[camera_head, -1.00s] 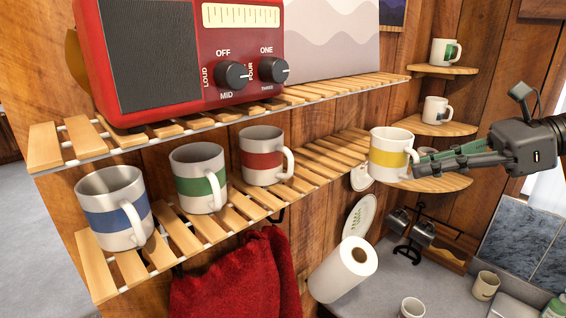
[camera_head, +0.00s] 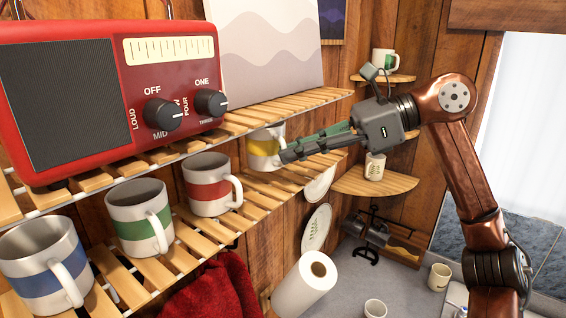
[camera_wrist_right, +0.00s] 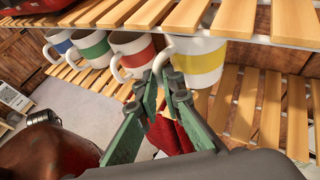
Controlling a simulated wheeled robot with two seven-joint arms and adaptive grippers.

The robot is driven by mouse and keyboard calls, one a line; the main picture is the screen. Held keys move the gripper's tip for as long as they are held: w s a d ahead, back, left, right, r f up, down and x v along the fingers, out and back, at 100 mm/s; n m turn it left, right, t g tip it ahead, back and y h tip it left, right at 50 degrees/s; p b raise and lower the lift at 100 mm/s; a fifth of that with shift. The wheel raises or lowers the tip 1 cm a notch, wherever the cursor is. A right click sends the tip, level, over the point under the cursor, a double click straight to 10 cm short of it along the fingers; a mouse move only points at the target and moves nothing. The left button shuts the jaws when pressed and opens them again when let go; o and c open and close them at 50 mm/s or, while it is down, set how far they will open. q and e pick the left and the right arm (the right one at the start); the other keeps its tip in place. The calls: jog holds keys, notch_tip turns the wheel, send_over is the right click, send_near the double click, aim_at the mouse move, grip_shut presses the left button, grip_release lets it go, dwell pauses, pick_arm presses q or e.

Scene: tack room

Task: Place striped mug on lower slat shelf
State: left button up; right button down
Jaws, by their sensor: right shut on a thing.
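The white mug with a yellow stripe (camera_head: 262,150) is at the far part of the lower slat shelf (camera_head: 268,190), beneath the upper shelf. My right gripper (camera_head: 291,155) is shut on its handle from the right. In the right wrist view the yellow-striped mug (camera_wrist_right: 200,62) is upright, its handle between the fingertips (camera_wrist_right: 163,78). I cannot tell whether its base touches the slats. Mugs with red (camera_head: 210,185), green (camera_head: 140,218) and blue (camera_head: 45,265) stripes stand along the lower shelf. My left gripper is out of view.
The upper slat shelf (camera_head: 292,103) holds a red radio (camera_head: 70,95) and a pale wavy panel (camera_head: 265,45), close above the held mug. Corner shelves (camera_head: 375,184) with mugs are at the right. A paper roll (camera_head: 303,285) and red cloth (camera_head: 215,292) are below.

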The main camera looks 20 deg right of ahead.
jog(key=shift+w+a, duration=0.2)
jog(key=shift+a, duration=0.35)
jog(key=shift+w+a, duration=0.2)
jog(key=shift+a, duration=0.3)
jog(key=shift+a+f, duration=0.1)
jog(key=shift+f, duration=0.15)
jog(key=shift+d+f, duration=0.15)
jog(key=shift+f, duration=0.6)
jog(key=shift+d+f, duration=0.1)
jog(key=shift+f, duration=0.65)
jog(key=shift+a, duration=0.1)
jog(key=shift+a, duration=0.1)
jog(key=c, duration=2.1)
grip_release()
jog(key=shift+f, duration=0.15)
